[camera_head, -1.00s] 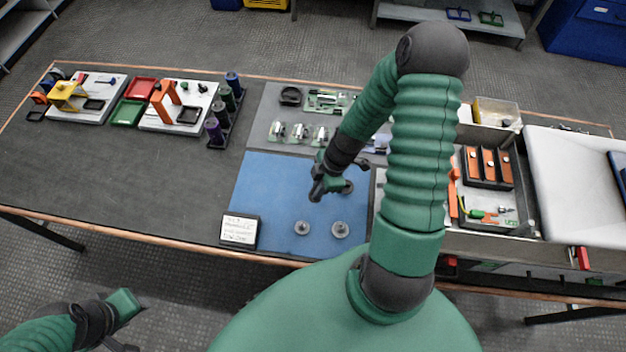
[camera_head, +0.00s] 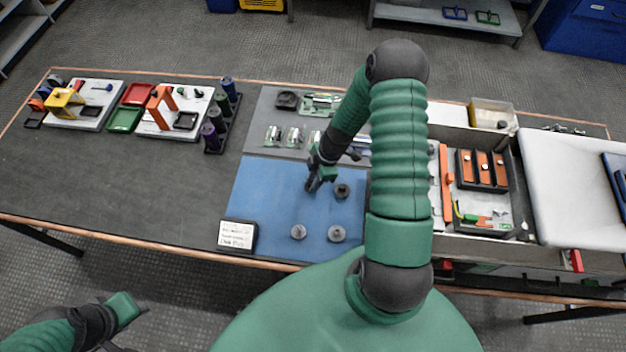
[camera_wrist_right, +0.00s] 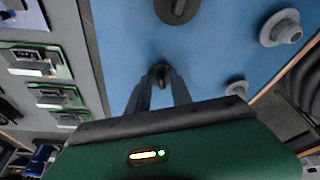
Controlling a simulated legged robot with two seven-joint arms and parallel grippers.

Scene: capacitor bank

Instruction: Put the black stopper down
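A black stopper (camera_head: 342,191), a dark disc with a raised knob, rests on the blue mat (camera_head: 262,195). It also shows at the top edge of the right wrist view (camera_wrist_right: 176,8). My right gripper (camera_head: 312,186) is low over the mat, left of this stopper and apart from it. In the right wrist view its fingers (camera_wrist_right: 160,78) converge around a small dark shape; I cannot tell whether that is a held piece or the fingertips. My left gripper (camera_head: 128,312) is at the lower left, off the table, its fingers unclear.
Two grey stoppers (camera_head: 298,232) (camera_head: 336,233) stand on the near part of the mat. A small label sign (camera_head: 237,235) stands at the mat's near left corner. Capacitors (camera_head: 293,136) lie beyond the mat. A tray of orange parts (camera_head: 482,170) is at right. The table's left front is clear.

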